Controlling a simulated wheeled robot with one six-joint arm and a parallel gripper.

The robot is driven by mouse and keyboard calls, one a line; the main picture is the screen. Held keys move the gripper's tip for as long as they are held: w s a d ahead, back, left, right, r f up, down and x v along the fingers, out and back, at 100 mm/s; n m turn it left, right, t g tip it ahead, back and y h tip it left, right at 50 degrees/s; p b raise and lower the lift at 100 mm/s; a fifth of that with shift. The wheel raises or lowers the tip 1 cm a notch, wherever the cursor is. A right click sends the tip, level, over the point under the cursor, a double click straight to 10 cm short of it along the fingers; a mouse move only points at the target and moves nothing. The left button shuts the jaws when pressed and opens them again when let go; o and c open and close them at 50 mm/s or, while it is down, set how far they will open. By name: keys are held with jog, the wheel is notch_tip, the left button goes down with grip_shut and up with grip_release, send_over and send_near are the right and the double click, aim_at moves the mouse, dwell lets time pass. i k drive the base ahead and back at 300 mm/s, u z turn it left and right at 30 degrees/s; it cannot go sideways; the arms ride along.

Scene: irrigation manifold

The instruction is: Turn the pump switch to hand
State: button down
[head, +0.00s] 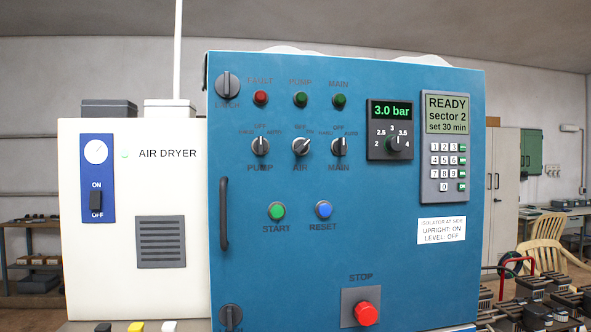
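The pump switch (260,146) is a small dark rotary knob on the blue cabinet door (400,250), left in a row of three. The label PUMP is below it. Small lettering around it reads OFF above, AUTO at right and what looks like HAND at left. Its pale pointer looks about upright, toward OFF, though it is small in the picture. My gripper is not in view, and nothing covers the switch.
The AIR switch (301,146) and MAIN switch (338,146) sit to the right. The pressure dial (393,144) and keypad (445,160) are further right. The door handle (224,214) stands out at left. The red STOP button (366,313) is low.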

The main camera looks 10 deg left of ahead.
aim_at(260, 146)
jog(key=k, duration=0.5)
jog(key=u, duration=1.1)
jog(key=i, duration=0.9)
jog(key=z, duration=0.35)
